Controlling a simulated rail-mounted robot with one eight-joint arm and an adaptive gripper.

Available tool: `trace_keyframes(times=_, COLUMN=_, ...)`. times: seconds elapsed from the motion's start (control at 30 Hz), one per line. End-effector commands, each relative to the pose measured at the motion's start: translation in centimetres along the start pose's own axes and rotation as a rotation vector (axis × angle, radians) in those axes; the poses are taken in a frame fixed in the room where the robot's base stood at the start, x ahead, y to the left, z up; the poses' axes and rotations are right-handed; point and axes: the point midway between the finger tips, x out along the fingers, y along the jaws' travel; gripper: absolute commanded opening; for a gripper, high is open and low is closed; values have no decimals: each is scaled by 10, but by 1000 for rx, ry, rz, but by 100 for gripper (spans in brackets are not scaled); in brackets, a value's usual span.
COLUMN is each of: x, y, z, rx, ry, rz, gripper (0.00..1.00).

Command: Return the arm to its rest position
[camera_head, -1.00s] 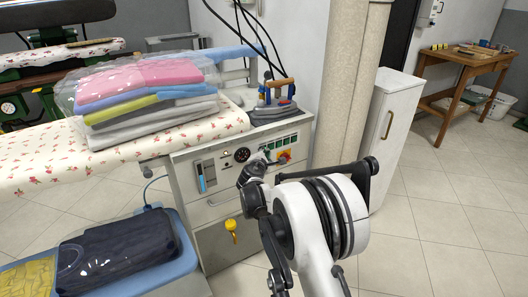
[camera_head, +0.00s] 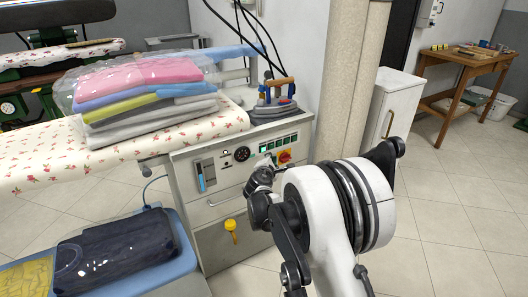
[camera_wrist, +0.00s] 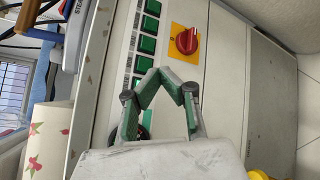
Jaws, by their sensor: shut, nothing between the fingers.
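My arm rises from the bottom of the head view, its white and black joint in front of the ironing station's cabinet (camera_head: 215,215). In the head view my gripper is mostly hidden behind my own arm. In the wrist view my gripper (camera_wrist: 171,72) has its green-grey fingers shut at the tips, with nothing between them. Behind the fingers is the cabinet's control panel, with a red rotary switch on a yellow plate (camera_wrist: 186,40) and several green buttons (camera_wrist: 147,44). I cannot tell the exact gap between fingers and panel.
An iron (camera_head: 276,98) stands on the cabinet top beside a bagged stack of folded clothes (camera_head: 140,80). A dark folded garment (camera_head: 115,252) lies on a blue surface at lower left. A white cabinet (camera_head: 396,100) stands behind my arm.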

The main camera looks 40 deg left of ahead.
Motion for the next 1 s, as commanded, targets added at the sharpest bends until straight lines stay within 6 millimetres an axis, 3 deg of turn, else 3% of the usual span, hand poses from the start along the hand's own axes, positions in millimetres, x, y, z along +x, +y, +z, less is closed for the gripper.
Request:
trace_keyframes(times=0.2, x=-10, y=-8, z=7, rx=0, ry=0, rz=0, gripper=0)
trace_keyframes(times=0.8, x=-11, y=-8, z=9, rx=2, ry=-1, rz=-1, gripper=0)
trace_keyframes(times=0.87, x=-11, y=-7, z=16, rx=11, ry=-4, rz=-6, gripper=0)
trace_keyframes(times=1.0, x=-14, y=-2, z=60, rx=79, ry=-25, rz=-43, gripper=0)
